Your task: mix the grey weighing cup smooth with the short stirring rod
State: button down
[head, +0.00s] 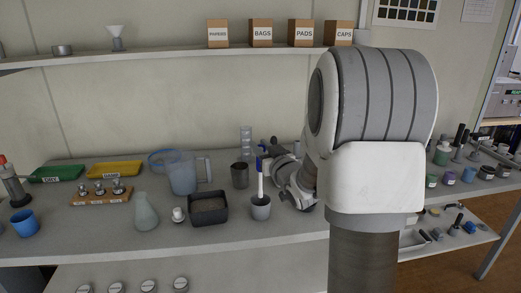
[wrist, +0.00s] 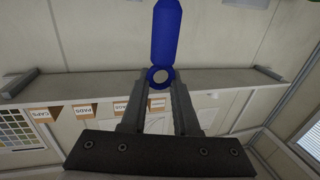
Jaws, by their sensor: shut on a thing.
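The grey weighing cup (head: 260,211) stands on the bench, just right of a dark tray of soil. The stirring rod (head: 260,183) has a white shaft and a blue handle. It is upright, and its lower end goes down inside the cup's rim, out of sight. My gripper (head: 265,163) is shut on the rod's blue handle above the cup. The wrist view shows the blue handle (wrist: 167,32) between the two fingertips of my gripper (wrist: 159,80). The cup's contents are hidden in both views.
The soil tray (head: 209,219), a white small bottle (head: 178,215) and a conical flask (head: 146,212) stand left of the cup. A dark metal beaker (head: 240,175) and a clear jug (head: 183,174) stand behind. Bare bench lies in front of the cup.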

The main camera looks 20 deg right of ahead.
dwell(0.4)
jog(key=shift+r+p, duration=1.05)
jog(key=shift+r, duration=1)
